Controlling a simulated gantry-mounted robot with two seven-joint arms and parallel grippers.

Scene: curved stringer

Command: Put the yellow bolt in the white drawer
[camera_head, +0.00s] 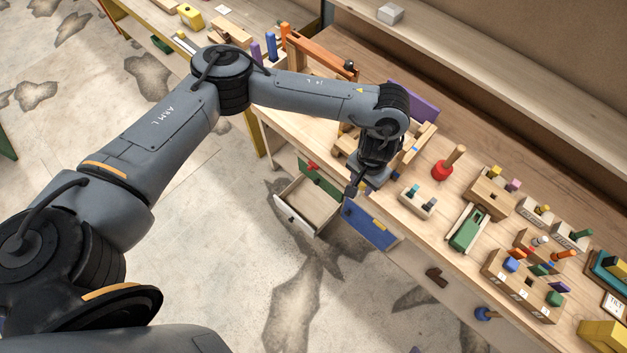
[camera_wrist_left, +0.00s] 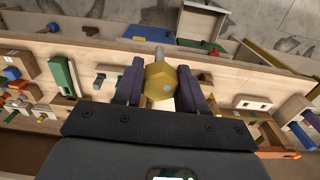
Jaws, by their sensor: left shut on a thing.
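A yellow bolt (camera_wrist_left: 160,82) with a hexagonal head and a grey shank is held between the two purple fingers of my left gripper (camera_wrist_left: 160,88) in the left wrist view. The bolt cannot be made out in the head view. There my left gripper (camera_head: 353,188) is over the bench's front edge, above and to the right of the white drawer (camera_head: 296,218). The white drawer is pulled open and its visible inside looks empty. It also shows at the top of the left wrist view (camera_wrist_left: 203,20). My right gripper is in neither view.
A blue drawer front (camera_head: 368,230) is just right of the white drawer, and a green drawer (camera_head: 318,178) with a red knob is behind it. A red piece with a wooden handle (camera_head: 446,166) and several wooden blocks crowd the bench top to the right.

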